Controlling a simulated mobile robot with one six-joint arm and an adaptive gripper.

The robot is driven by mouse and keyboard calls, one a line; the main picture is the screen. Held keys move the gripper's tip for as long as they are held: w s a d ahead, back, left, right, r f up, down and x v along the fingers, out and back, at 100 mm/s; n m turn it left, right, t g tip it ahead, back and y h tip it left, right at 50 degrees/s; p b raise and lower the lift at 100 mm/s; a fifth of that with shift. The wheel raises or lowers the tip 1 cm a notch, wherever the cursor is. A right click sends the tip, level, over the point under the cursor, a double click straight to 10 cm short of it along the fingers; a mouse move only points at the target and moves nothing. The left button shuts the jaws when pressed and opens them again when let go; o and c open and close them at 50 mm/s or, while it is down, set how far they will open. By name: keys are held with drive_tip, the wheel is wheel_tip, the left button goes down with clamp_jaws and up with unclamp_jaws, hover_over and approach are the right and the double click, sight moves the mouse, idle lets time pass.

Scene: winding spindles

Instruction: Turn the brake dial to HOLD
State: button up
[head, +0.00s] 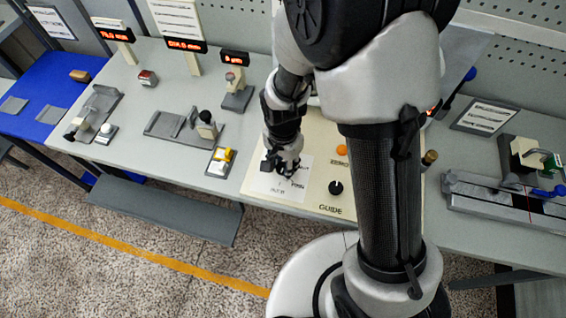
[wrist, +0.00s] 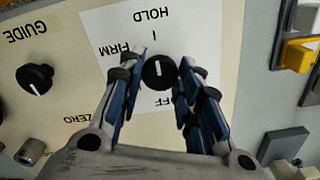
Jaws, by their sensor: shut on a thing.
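The brake dial (wrist: 158,72) is a round black knob with a white line, on a white card (wrist: 205,20) reading HOLD, FIRM and a partly covered OFF. In the wrist view HOLD is above the dial, FIRM to its left and OFF below. The white line runs roughly along the HOLD–OFF direction; I cannot tell which end is the pointer. My gripper (wrist: 153,74) is shut on the dial, one finger on each side. In the head view my gripper (head: 281,166) is over the card and hides the dial.
The cream panel (head: 310,135) also bears a black GUIDE knob (head: 336,187) and an orange ZERO button (head: 341,150). A yellow-and-white rocker switch (head: 221,158) stands left of the panel. A clamp fixture (head: 190,125) is further left. A slide fixture (head: 510,195) is at right.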

drive_tip(key=o, duration=1.1)
drive_tip(key=shift+r, duration=6)
wheel_tip(320, 180, up, 9)
drive_tip(key=n+t, duration=0.2)
drive_tip(key=n, duration=0.1)
hover_over(283, 167)
drive_tip(key=s+d, duration=0.5)
drive_tip(key=s+d+r+n+t, duration=0.1)
drive_tip(key=s+r+n, duration=0.1)
drive_tip(key=s, duration=0.1)
drive_tip(key=s+d+r+n, duration=0.1)
drive_tip(key=s+d+r, duration=0.1)
drive_tip(key=s, duration=0.1)
drive_tip(key=s+d+r+n+t, duration=0.1)
drive_tip(key=s+d+r+n, duration=0.1)
drive_tip(key=s, duration=0.1)
drive_tip(key=shift+d+n+t, duration=0.25)
drive_tip(key=shift+n+t, duration=0.05)
